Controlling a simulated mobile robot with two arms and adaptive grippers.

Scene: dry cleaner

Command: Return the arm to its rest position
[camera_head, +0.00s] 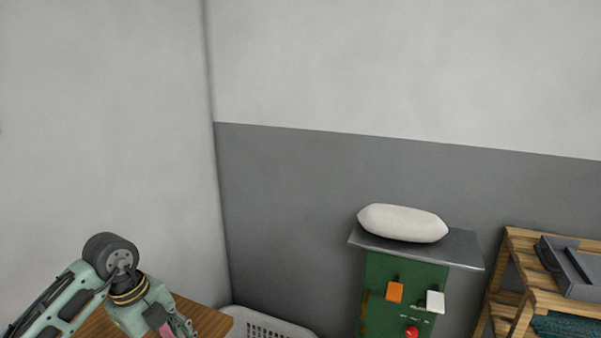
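My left arm comes in from the lower left in the head view, bent at a dark round joint. Below that joint, the body of my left gripper (158,318) points down to the right over a wooden surface. The bottom edge of the picture cuts off its fingertips, so I cannot see whether it is open or shut. A small pink part shows at its lower end; I cannot tell what it is. My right arm and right gripper are not in view.
A wooden tabletop (212,322) lies under the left gripper. Beside it stands a light plastic basket (290,328). A white pillow (403,223) lies on a green machine's grey top (462,252). A wooden shelf (520,243) at right holds a grey tray (585,286). Walls stand behind.

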